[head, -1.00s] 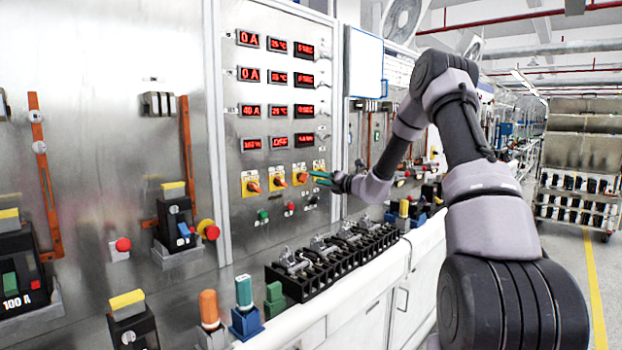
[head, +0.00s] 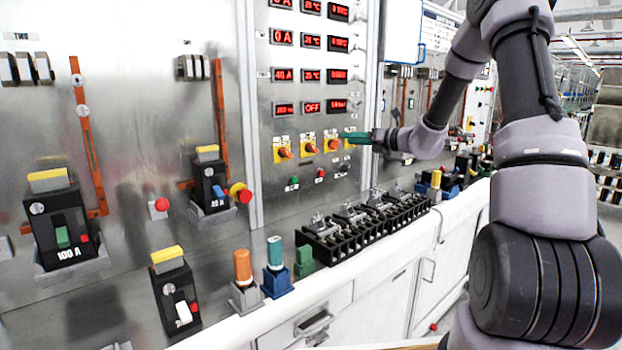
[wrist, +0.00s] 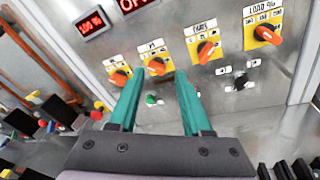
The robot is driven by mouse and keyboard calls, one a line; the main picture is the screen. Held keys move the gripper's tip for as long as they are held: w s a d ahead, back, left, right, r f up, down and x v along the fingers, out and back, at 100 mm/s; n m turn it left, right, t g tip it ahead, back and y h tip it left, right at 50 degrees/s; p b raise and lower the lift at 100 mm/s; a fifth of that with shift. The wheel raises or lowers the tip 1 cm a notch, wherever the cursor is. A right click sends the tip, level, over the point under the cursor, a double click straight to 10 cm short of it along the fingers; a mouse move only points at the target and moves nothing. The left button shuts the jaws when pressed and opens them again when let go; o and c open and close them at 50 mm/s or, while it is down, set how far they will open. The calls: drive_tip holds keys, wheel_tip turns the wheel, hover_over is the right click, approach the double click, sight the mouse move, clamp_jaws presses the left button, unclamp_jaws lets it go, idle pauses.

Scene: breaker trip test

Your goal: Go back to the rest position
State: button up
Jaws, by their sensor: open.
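My gripper (head: 356,138) is at the end of my outstretched arm, in front of the metal control panel (head: 278,182). In the wrist view its two teal fingers (wrist: 160,102) are apart with nothing between them. They point towards a row of orange rotary knobs on yellow plates. One knob (wrist: 156,64) lies just beyond the left fingertip and another (wrist: 206,50) just beyond the right one. I cannot tell whether a finger touches the panel. In the head view the fingers overlap the rightmost visible yellow switch plate.
Below the panel, a white counter (head: 372,255) carries a black terminal block (head: 365,228) with metal clamps. An orange-topped post (head: 242,268) and a teal-topped post (head: 275,255) stand left of it. Breakers such as the 100 A one (head: 62,225) line the left wall.

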drive_tip(key=s+a+r+n+g+h, duration=0.1)
drive_tip(key=s+a+r+n+g, duration=0.1)
drive_tip(key=s+n, duration=0.4)
drive_tip(key=s+a+r+n+g+h, duration=0.1)
drive_tip(key=s+a+r+n+g, duration=0.2)
drive_tip(key=s, duration=0.5)
drive_tip(key=s+a+r+n+g, duration=0.2)
drive_tip(key=s+n, duration=0.4)
drive_tip(key=s, duration=0.1)
drive_tip(key=s+d+r+n+t+h, duration=0.1)
drive_tip(key=s+d+n+h, duration=0.3)
drive_tip(key=s, duration=0.5)
drive_tip(key=s+d+r+n+t+h, duration=0.1)
drive_tip(key=s+d+n+h, duration=0.3)
drive_tip(key=s+d+n, duration=0.3)
drive_tip(key=s+n, duration=0.2)
drive_tip(key=s, duration=0.1)
drive_tip(key=shift+t, duration=0.3)
drive_tip(key=shift+a, duration=0.1)
